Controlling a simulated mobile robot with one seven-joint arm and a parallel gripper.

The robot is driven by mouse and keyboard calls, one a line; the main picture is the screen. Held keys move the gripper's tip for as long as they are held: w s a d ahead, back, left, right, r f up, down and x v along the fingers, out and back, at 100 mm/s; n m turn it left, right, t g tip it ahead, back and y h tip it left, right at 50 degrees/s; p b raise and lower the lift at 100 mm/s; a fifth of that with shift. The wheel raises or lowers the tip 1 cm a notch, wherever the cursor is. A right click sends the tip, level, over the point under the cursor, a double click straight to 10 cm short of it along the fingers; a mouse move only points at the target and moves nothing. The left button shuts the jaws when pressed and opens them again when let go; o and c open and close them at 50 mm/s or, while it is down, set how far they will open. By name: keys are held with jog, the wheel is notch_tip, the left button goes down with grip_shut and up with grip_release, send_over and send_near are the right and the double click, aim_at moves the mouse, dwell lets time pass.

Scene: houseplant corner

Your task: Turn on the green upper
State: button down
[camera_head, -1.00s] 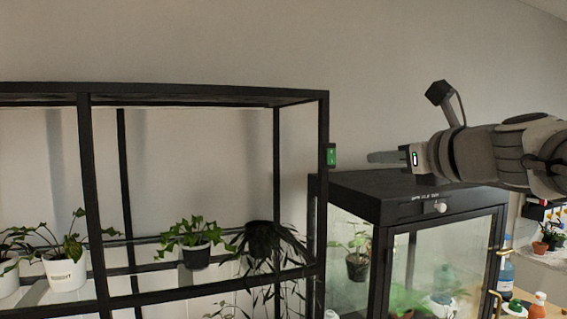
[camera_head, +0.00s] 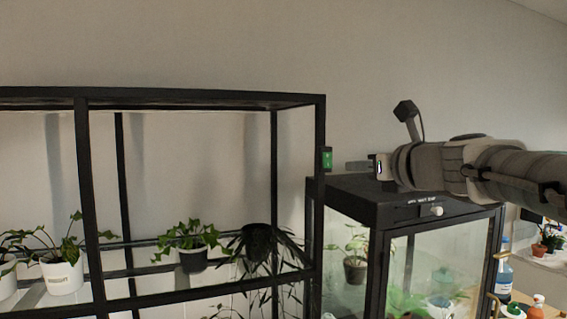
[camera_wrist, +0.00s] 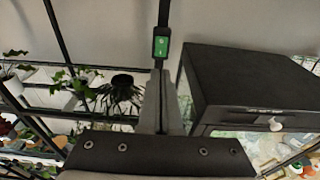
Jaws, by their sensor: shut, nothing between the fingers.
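A small green switch (camera_head: 327,159) in a dark housing is fixed to the right front post of the black shelf frame, near its top. It also shows in the wrist view (camera_wrist: 160,46), straight beyond my fingertips. My gripper (camera_head: 349,167) is shut and empty, pointing left at the switch from its right, above the dark cabinet. In the wrist view my closed fingers (camera_wrist: 160,76) point up toward the switch's lower edge. A small gap shows between fingertips and switch in the head view. Whether the switch is pressed cannot be told.
The black shelf frame (camera_head: 200,98) holds several potted plants. A glass-fronted cabinet (camera_head: 372,196) with a white knob (camera_head: 436,211) stands close below my gripper. Bottles (camera_head: 503,275) stand at the right. The space above the frame is clear.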

aim_at(328, 166)
jog(key=p+x, duration=0.1)
jog(key=x, duration=0.7)
jog(key=shift+w, duration=0.2)
jog(key=shift+f+b, duration=0.1)
jog(key=shift+b, duration=0.2)
jog(key=shift+w+f+b, duration=0.2)
jog(key=shift+b, duration=0.65)
jog(key=shift+r, duration=0.3)
